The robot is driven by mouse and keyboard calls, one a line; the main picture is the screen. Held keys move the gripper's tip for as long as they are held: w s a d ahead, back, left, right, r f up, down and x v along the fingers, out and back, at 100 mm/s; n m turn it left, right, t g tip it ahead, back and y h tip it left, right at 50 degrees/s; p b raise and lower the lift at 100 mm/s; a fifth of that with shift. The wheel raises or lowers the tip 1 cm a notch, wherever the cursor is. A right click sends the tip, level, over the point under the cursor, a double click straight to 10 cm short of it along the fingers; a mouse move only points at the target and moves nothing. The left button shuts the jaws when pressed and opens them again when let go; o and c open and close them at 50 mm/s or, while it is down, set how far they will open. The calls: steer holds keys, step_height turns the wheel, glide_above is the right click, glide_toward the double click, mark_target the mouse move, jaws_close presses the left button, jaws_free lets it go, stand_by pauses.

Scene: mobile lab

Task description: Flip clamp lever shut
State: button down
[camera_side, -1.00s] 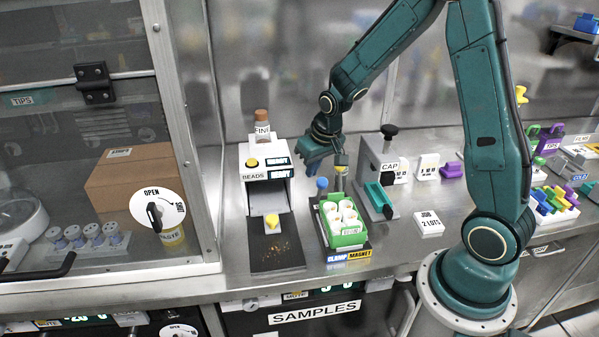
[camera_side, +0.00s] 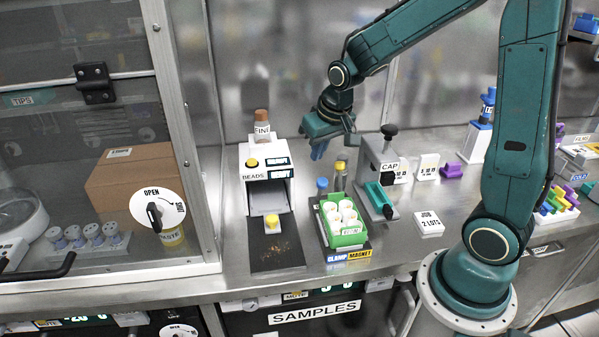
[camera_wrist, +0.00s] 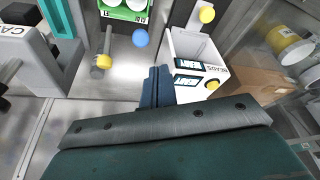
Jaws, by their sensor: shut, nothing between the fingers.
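The clamp fixture holds a green rack (camera_side: 343,235) of white-capped vials; its front plate has a blue CLAMP label (camera_side: 337,256) and a yellow MAGNET label. A lever with a blue knob (camera_side: 321,184) stands at the rack's back left; the knob also shows in the wrist view (camera_wrist: 140,38). A yellow-topped grey post (camera_side: 340,178) stands behind the rack, seen in the wrist view too (camera_wrist: 103,62). My gripper (camera_side: 318,156) is shut and empty, above and behind the blue knob. In the wrist view its blue fingers (camera_wrist: 156,82) are together, apart from the knob.
The white BEADS dispenser (camera_side: 267,185) stands left of the fixture, its dark tray in front. The CAP press (camera_side: 377,180) stands close on the right. A white JOB card (camera_side: 429,224) lies further right. The glass cabinet fills the left side.

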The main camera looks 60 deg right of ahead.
steer(key=shift+s+a+r, duration=0.25)
steer(key=shift+s+r, duration=0.15)
steer(key=shift+r, duration=0.05)
steer(key=s+a+r+n, duration=0.1)
steer(key=s+a+r, duration=0.1)
steer(key=s, duration=0.4)
steer(key=s+a+r+n+t, duration=0.1)
steer(key=s+a+r, duration=0.2)
steer(key=s+r, duration=0.2)
steer(key=s+a+r+n+t+y, duration=0.1)
steer(key=s+a+r, duration=0.1)
steer(key=s, duration=0.5)
steer(key=shift+s+a+r+n, duration=0.3)
steer(key=shift+s+r, duration=0.05)
steer(key=shift+r, duration=0.4)
stand_by(0.3)
